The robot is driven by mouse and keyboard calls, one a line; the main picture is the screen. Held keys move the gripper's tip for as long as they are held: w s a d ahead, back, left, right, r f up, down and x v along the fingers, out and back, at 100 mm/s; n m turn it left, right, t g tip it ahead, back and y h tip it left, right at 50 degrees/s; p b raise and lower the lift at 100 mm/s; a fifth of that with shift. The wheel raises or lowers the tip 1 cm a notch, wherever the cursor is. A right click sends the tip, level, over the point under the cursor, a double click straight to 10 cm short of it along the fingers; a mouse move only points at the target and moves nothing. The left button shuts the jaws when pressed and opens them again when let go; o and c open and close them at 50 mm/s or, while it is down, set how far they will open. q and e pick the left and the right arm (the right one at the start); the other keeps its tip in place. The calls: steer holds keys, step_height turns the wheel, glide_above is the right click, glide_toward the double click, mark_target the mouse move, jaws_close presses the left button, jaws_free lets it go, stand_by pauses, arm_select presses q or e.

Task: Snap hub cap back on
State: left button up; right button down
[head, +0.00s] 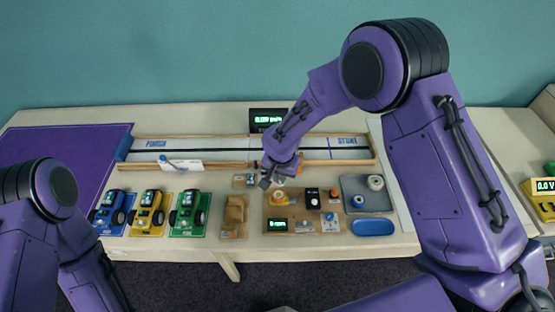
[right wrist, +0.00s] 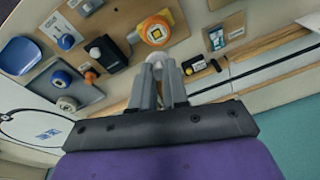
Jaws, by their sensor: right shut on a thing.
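My right gripper (head: 270,180) is over the table just behind the wooden component board (head: 268,222). In the right wrist view its fingers (right wrist: 160,78) are close together on a pale, round piece (right wrist: 156,57), which looks like the hub cap; the fingers hide part of it. An orange-and-yellow round hub (right wrist: 156,31) on the board lies just beyond the held piece, and also shows in the head view (head: 278,197). I cannot tell whether the two touch. My left arm shows at the left, but its gripper is out of view.
A grey tray (head: 351,188) with round parts and a blue dish (head: 371,227) are on the right. A wooden-edged track (head: 215,153) runs behind. Blue (head: 108,208), yellow (head: 148,209) and green (head: 187,212) cars stand on the left, beside a cardboard-coloured piece (head: 234,211).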

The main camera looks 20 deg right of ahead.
mark_target(279, 183)
steer(key=shift+a+f, duration=0.2)
steer(key=shift+a, duration=0.05)
step_height(279, 183, down, 5)
steer(key=b, duration=0.5)
steer(key=shift+d, duration=0.1)
steer(key=shift+w+f+b, duration=0.1)
steer(key=shift+f+b, duration=0.4)
steer(key=shift+f, duration=0.3)
steer(key=shift+r+p, duration=0.15)
steer(key=shift+p, duration=0.35)
steer(key=shift+f, duration=0.25)
stand_by(0.4)
steer(key=shift+p, duration=0.3)
stand_by(0.6)
